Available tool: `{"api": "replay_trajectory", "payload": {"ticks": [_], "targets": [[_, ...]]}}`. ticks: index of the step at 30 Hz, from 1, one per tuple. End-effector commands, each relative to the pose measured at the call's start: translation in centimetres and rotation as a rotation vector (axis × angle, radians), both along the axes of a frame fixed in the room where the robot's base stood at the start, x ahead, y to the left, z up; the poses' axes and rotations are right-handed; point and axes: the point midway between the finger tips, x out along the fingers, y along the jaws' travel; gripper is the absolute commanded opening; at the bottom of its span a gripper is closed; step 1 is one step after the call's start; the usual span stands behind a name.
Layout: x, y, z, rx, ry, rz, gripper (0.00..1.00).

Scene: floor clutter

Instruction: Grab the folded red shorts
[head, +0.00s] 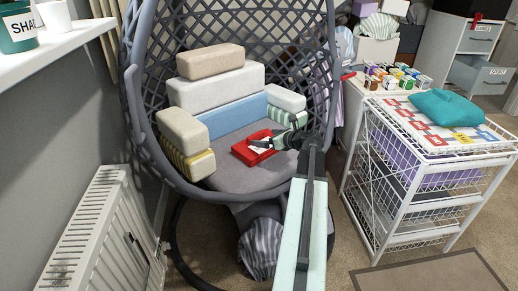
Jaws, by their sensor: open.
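The folded red shorts (243,152) lie flat on the grey seat cushion of the hanging egg chair, right of its middle. They look like a small red block. My gripper (260,144) is at the right side of the shorts, with its open fingers over their right part. The fingers hide some of the red cloth. I cannot tell whether they touch it. My arm reaches up from the bottom of the view.
Folded bundles, including a beige one (210,60) and a blue one (234,115), line the chair's back and sides. The chair's woven grey frame (150,150) surrounds the seat. A white wire-basket cart (420,190) stands right, a white radiator (105,235) left.

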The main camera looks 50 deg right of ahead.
Motion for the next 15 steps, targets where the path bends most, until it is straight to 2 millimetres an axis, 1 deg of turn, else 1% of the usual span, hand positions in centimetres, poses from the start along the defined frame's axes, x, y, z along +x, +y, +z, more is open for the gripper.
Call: {"api": "replay_trajectory", "payload": {"ticks": [2,6,9,15], "targets": [[0.7,-0.1,-0.7,0.000,0.000,0.000,1.00],[3.0,-0.3,-2.0,0.000,0.000,-0.001,1.00],[4.1,-0.4,-2.3,0.001,0.000,-0.004,1.00],[4.2,-0.3,-2.1,0.000,-0.001,-0.005,1.00]]}}
